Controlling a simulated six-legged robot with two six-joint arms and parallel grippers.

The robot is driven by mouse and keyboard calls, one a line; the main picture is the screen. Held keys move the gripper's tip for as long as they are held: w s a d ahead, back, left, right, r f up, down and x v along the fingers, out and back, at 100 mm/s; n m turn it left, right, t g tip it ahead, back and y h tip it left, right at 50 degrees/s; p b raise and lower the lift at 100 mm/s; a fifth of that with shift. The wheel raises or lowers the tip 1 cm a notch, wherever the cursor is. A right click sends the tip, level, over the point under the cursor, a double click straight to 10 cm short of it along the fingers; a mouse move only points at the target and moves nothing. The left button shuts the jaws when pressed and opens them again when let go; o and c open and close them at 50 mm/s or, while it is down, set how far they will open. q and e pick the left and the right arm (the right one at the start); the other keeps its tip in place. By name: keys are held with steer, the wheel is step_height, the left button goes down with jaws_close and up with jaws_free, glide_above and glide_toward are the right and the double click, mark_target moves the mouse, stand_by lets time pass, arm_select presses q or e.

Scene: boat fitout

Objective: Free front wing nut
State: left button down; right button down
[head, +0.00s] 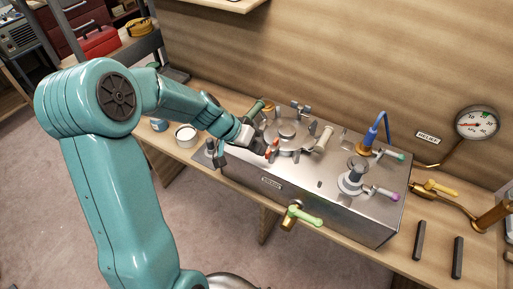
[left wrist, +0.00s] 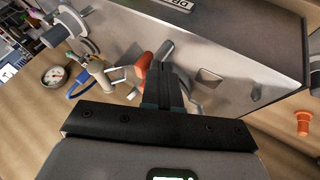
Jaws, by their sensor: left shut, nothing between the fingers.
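A round metal lid (head: 288,132) sits on top of a steel box (head: 300,180), with several grey clamp-like pieces around its rim. My left gripper (head: 264,152) is at the lid's front left edge, with its fingers shut and empty. An orange-red piece (head: 273,147) stands right by the fingertips; it also shows in the left wrist view (left wrist: 144,62), beside the shut fingers (left wrist: 162,75). Grey metal wings (left wrist: 207,78) show to the right of the fingers there. I cannot tell which piece is the front wing nut, or whether the fingers touch it. My right gripper is out of view.
A green-handled valve (head: 302,216) sticks out of the box front. A blue-handled fitting (head: 376,132) and a purple-tipped valve (head: 380,194) stand on the right. A gauge (head: 477,124) hangs on the wall. A white cup (head: 186,136) stands on the bench left of the box.

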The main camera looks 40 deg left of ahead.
steer(key=shift+d, duration=0.1)
arm_select(q)
steer(key=shift+d+r, duration=0.1)
steer(key=shift+d, duration=0.05)
steer(key=shift+n, duration=0.3)
arm_select(e)
steer(key=shift+d+f, duration=0.2)
steer(key=shift+d, duration=0.05)
